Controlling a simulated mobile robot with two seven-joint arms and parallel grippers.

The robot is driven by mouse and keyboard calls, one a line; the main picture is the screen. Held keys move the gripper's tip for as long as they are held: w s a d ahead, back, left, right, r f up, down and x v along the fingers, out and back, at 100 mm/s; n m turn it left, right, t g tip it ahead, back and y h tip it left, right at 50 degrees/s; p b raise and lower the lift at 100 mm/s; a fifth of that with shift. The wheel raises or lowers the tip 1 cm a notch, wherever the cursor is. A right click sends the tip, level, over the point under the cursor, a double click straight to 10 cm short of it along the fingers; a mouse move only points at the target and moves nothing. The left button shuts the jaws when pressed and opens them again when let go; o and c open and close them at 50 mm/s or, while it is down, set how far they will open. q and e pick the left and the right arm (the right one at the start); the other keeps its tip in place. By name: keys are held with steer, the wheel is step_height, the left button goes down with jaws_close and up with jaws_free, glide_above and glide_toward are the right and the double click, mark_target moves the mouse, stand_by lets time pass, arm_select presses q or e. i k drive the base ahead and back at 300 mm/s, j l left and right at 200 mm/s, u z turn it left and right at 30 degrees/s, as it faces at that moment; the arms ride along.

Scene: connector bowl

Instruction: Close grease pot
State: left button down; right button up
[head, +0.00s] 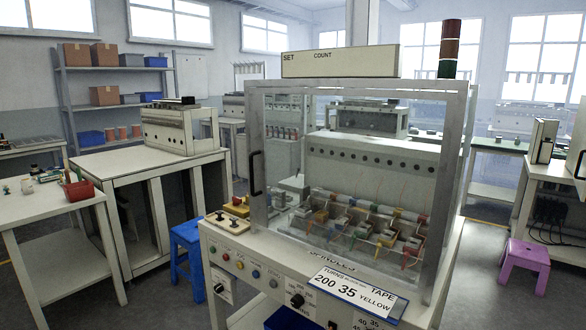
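I cannot make out a grease pot for certain in the head view. Small items that are too small to identify lie on the left table, among them a greenish piece (27,186). On the left end of the winding machine's front ledge, a small wooden tray (227,222) holds dark-knobbed pieces, with a yellow item (237,209) behind it. Neither of my grippers is in view.
The machine (312,262) has a clear-windowed guard over coloured spindles. A red bin (78,187) stands on the left table (50,216). A blue stool (188,247) is left of the machine and a purple stool (524,262) right. Some floor shows between them.

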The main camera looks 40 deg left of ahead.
mark_target(27, 184)
steer(key=u, duration=2.95)
steer(key=i+j, duration=0.15)
steer(key=i, duration=0.35)
steer(key=i+j, duration=0.1)
steer(key=i, duration=0.4)
steer(key=i+j+z, duration=0.1)
steer(key=i, duration=0.4)
steer(key=i+j, duration=0.2)
steer(key=i, duration=0.3)
steer(key=i+j+z, duration=0.1)
steer(key=i, duration=0.4)
steer(key=i+j, duration=0.25)
steer(key=i, duration=0.2)
steer(key=i+j, duration=0.2)
steer(key=i, duration=0.3)
steer(key=u, duration=0.1)
